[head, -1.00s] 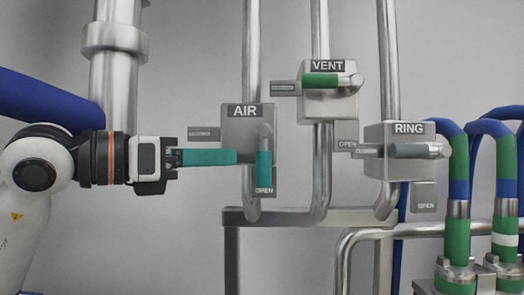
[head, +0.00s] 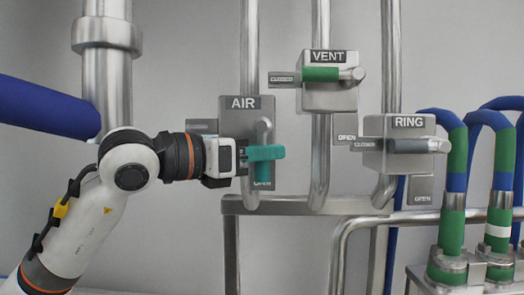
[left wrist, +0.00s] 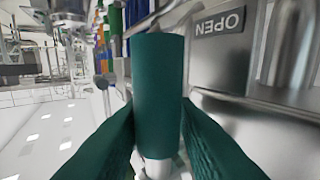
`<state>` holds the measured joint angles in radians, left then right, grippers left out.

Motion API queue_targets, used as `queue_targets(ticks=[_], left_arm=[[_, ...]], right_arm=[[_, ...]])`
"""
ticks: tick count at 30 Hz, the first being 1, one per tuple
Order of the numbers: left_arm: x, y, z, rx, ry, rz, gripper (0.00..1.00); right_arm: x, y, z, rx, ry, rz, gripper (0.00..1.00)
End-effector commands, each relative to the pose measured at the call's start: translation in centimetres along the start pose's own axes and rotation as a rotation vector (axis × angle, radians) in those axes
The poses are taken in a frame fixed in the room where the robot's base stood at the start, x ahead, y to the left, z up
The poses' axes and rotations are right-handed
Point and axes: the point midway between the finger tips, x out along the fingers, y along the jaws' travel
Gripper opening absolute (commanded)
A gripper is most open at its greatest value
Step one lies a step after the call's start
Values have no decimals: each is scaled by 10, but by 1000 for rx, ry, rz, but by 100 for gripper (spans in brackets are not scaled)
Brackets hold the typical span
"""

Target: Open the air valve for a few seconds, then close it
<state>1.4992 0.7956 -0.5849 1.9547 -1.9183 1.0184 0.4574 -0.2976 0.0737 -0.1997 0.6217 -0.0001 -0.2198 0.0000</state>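The AIR valve (head: 238,115) is at the middle left in the head view, its green handle (head: 263,182) pointing down at the OPEN label. In the left wrist view the handle (left wrist: 158,85) stands upright as a dark green cylinder in the middle, beside an OPEN plate. My left gripper (head: 265,153) reaches across the handle from the left. Its two green fingers lie one on each side of the handle, right against it with no clear gap, so it looks shut on it. The fingertips are partly hidden behind the handle. My right gripper is out of view.
The VENT valve (head: 330,94) and RING valve (head: 390,155) stand to the right, their handles lying level. Steel pipes (head: 250,50) run up the wall. Green and blue hoses (head: 455,165) fill the right side.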

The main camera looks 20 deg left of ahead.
Motion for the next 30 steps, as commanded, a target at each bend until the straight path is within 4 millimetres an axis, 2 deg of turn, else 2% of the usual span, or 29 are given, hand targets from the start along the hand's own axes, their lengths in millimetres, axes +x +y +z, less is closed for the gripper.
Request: queue_targets(ticks=[1,4,5,17,30], left_arm=[[0,0,0,0,0,0,17],[0,0,0,0,0,0,1],[0,0,0,0,1,0,0],[-1,0,-4,25,-33,0,0],[-6,-3,-11,204,-301,-1,0]], right_arm=[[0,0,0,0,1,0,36],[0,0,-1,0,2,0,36],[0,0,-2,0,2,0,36],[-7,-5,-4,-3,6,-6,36],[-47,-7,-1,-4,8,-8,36]])
